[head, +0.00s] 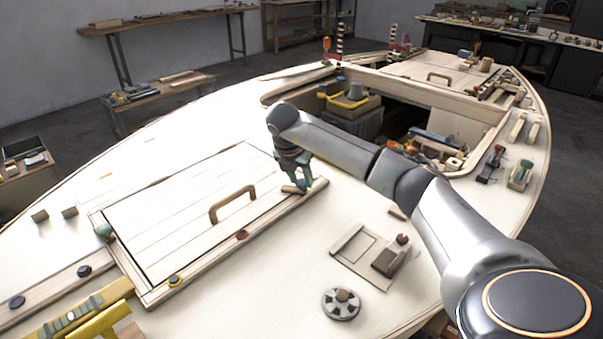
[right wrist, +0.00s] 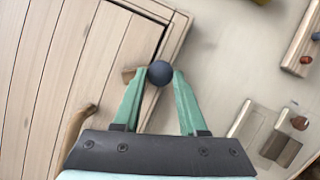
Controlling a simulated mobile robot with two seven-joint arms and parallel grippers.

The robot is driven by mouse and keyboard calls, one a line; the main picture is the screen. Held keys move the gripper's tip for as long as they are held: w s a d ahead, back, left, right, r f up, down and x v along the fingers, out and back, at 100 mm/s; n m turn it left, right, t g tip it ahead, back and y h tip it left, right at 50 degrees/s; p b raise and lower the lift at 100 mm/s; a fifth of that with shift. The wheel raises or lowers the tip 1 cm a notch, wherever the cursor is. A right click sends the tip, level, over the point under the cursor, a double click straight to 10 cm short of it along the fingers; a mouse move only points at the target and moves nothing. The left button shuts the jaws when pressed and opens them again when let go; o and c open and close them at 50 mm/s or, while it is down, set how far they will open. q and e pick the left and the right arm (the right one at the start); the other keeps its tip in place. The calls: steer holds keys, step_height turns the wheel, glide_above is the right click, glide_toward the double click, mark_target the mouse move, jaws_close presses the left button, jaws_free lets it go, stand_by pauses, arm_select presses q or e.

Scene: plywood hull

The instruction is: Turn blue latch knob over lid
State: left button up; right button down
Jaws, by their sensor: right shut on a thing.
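The lid (head: 175,222) is a planked wooden hatch with an arched wooden handle (head: 232,204), lying flat in its frame on the deck. My right gripper (head: 303,186) is at the lid's far right corner, pointing down. In the right wrist view its green fingers are shut on the round dark blue knob (right wrist: 160,73). A short wooden latch bar (right wrist: 128,75) sticks out left of the knob and appears to reach over the lid's edge. The bar also shows in the head view (head: 291,189), where the gripper hides the knob. My left gripper is not in view.
A spoked disc (head: 341,304) and a wooden plate with a block (head: 352,247) lie on the deck. An open hatch (head: 400,115) lies beyond my right arm.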

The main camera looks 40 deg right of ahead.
steer(key=shift+w+r+m+g, duration=0.15)
steer(key=shift+m+g, duration=0.15)
steer(key=shift+m, duration=0.7)
steer(key=shift+w+m+g+p, duration=0.1)
steer(key=shift+m+g+p, duration=0.35)
steer(key=shift+m, duration=1.05)
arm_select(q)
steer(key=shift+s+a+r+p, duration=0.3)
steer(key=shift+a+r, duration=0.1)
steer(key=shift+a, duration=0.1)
arm_select(e)
steer(key=shift+w+m+g, duration=0.1)
steer(key=shift+m+g, duration=0.25)
steer(key=shift+m, duration=0.25)
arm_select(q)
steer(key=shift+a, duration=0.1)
arm_select(e)
steer(key=shift+c, duration=2.3)
jaws_free()
